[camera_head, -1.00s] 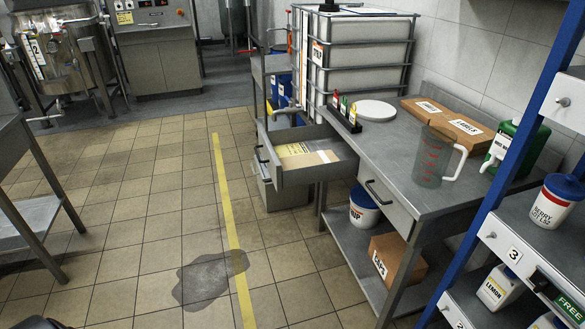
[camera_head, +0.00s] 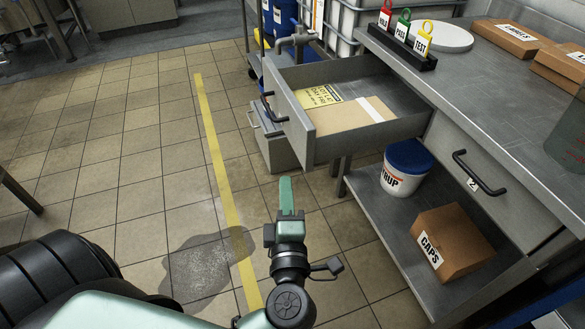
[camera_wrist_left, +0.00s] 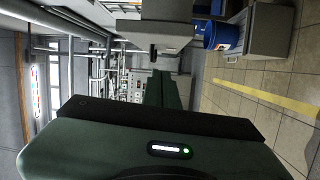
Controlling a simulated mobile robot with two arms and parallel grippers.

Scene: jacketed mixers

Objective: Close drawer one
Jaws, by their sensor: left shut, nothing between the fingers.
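The open drawer (camera_head: 300,122) sticks out from the left end of the steel bench, its front facing left with a dark bar handle (camera_head: 269,108). No number shows on its front. Inside lie a yellow printed card (camera_head: 318,97) and a brown cardboard piece (camera_head: 352,117). My left gripper (camera_head: 286,195) is shut and empty, its green fingers pointing up the picture. In the head view it appears below the drawer front, apart from it. The left wrist view shows the dark fingers (camera_wrist_left: 166,90) together. My right gripper is out of view.
A second drawer (camera_head: 470,170), marked 2, is shut in the bench. A white tub (camera_head: 402,175) and caps box (camera_head: 450,243) stand on the lower shelf. A grey cabinet (camera_head: 278,148) stands behind the open drawer.

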